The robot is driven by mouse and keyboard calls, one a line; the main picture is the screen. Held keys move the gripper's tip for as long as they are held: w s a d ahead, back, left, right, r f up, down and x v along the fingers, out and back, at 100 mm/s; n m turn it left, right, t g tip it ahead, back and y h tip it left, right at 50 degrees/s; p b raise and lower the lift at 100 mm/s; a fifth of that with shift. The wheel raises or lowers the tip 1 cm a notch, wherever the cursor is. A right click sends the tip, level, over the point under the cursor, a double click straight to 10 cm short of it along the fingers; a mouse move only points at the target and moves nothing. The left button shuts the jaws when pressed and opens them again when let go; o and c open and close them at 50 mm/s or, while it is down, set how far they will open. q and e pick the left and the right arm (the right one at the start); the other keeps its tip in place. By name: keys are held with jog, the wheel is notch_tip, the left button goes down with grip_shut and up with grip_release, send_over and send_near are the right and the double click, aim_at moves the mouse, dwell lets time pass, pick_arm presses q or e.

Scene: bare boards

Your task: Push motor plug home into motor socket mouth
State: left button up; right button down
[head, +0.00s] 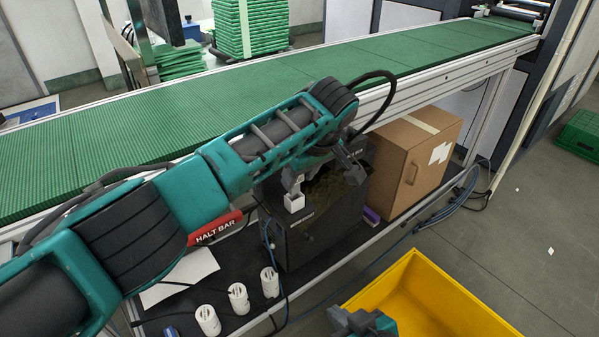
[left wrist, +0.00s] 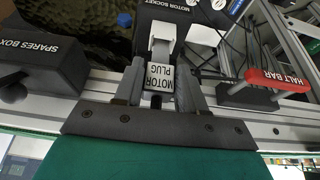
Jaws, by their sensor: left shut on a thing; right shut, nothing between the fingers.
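The white motor plug (left wrist: 160,78), labelled MOTOR PLUG, sits between the fingers of my left gripper (left wrist: 162,92), which is shut on it. In the head view the plug (head: 294,203) shows as a small white block below my left gripper (head: 296,184), by the dark box under the conveyor. A dark part labelled MOTOR SOCKET (left wrist: 175,3) is at the top of the left wrist view, just ahead of the plug. I cannot tell how deep the plug is in the mouth. My right gripper (head: 366,322) is shut and empty at the bottom of the head view.
A red halt bar (head: 215,228) and several white cylinders (head: 238,298) are left of the dark box (head: 312,238). A cardboard box (head: 415,160) stands to its right. A yellow bin (head: 425,300) is in front. The spares box (left wrist: 40,60) is left in the wrist view.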

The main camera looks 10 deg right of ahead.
aim_at(296, 194)
pick_arm(q)
jog(key=shift+f+b, duration=1.55)
jog(key=shift+f, duration=0.35)
jog(key=o, duration=1.1)
jog(key=shift+o, duration=0.2)
jog(key=shift+r, duration=0.1)
jog(key=p+v, duration=0.4)
jog(key=v, duration=0.9)
